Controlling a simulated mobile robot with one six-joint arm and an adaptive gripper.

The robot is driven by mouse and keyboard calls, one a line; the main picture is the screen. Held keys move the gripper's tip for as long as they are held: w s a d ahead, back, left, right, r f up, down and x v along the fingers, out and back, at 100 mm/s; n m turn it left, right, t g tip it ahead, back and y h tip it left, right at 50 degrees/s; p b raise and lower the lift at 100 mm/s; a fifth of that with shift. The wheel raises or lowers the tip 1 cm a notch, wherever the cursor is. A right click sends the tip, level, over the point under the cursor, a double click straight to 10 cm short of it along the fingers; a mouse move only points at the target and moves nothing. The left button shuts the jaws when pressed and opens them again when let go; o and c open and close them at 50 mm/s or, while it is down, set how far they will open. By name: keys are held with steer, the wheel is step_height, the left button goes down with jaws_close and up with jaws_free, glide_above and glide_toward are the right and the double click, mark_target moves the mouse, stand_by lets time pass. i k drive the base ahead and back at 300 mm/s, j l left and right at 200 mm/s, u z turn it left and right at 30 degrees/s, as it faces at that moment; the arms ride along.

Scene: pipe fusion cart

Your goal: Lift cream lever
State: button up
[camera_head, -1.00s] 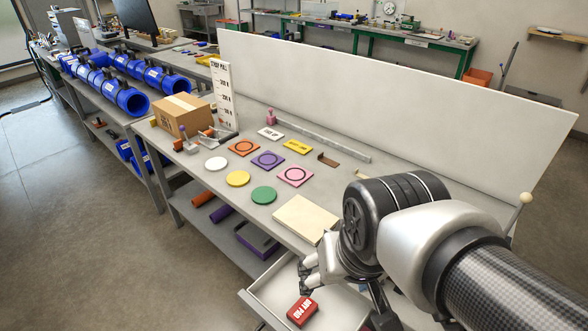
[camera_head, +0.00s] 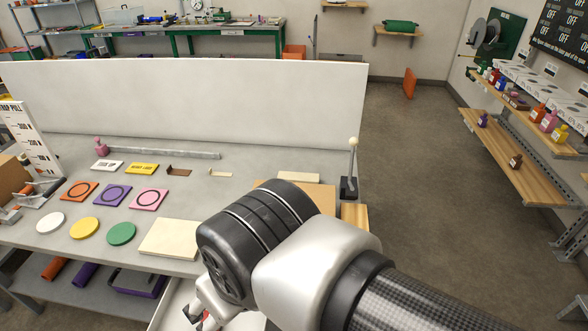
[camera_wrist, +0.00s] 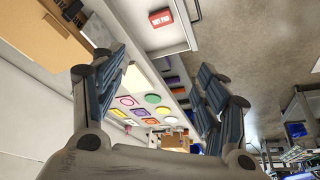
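The cream lever (camera_head: 354,165) stands upright at the right end of the workbench. It has a round cream knob on a thin stem over a dark base. My gripper (camera_head: 198,318) is low over the bench's front edge by the open drawer, well to the left of the lever and nearer to me. In the wrist view my gripper (camera_wrist: 162,66) has its two fingers spread apart with nothing between them. I cannot make out the lever for certain in the wrist view.
A red pad (camera_wrist: 160,18) lies in the open white drawer. The bench (camera_head: 215,205) holds coloured discs, square plates and a cream board (camera_head: 168,238). A tall white panel (camera_head: 200,105) stands along its back. Open floor (camera_head: 420,200) lies right of the lever.

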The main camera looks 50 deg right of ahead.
mark_target(352, 192)
steer(key=z, duration=1.9)
steer(key=i+l+u, duration=0.1)
steer(key=i+u, duration=0.15)
steer(key=i+l+u, duration=0.25)
steer(key=i+j, duration=0.05)
steer(key=j, duration=0.05)
